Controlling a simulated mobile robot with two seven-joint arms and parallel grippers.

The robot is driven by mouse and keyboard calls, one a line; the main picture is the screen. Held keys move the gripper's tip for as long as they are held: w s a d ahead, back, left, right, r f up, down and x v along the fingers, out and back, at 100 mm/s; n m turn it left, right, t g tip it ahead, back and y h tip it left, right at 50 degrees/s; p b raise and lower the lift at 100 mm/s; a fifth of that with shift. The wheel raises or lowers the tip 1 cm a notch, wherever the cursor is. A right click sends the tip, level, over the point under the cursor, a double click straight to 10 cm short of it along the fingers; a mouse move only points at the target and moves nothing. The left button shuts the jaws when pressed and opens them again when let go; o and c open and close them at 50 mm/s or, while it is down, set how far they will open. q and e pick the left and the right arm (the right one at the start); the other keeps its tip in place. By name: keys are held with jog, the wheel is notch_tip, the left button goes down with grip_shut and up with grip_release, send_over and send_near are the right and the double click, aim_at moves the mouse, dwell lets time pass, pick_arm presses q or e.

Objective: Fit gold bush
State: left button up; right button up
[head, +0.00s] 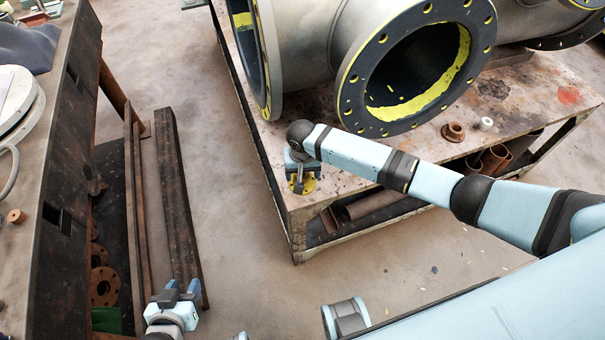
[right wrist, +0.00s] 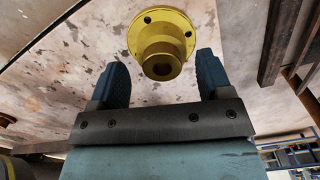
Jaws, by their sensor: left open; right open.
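The gold bush (head: 302,184) is a yellow flanged piece on the near-left corner of the metal table (head: 345,190). In the right wrist view the gold bush (right wrist: 160,42) shows its round flange with holes and a narrower hub with a bore. My right gripper (head: 299,172) is over it and partly hides it in the head view. In the right wrist view my right gripper (right wrist: 163,65) is open, with the hub roughly centred between the fingertips and no visible contact. My left gripper (head: 182,288) is open and empty, low over the floor.
Large flanged pipes (head: 420,65) with dark lining stand on the table behind my right arm. A brown flanged bush (head: 453,132) and a small white ring (head: 486,123) lie near them. A workbench (head: 50,170) is at left, with rusty beams (head: 175,190) beside it.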

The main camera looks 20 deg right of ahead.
pick_arm(q)
jog(key=shift+s+a+r+p, duration=0.1)
jog(key=shift+s+r+p, duration=0.1)
jog(key=shift+r+p, duration=0.5)
pick_arm(e)
notch_tip(320, 180, up, 12)
pick_arm(q)
jog(key=shift+w+r, duration=0.1)
jog(key=shift+r, duration=0.1)
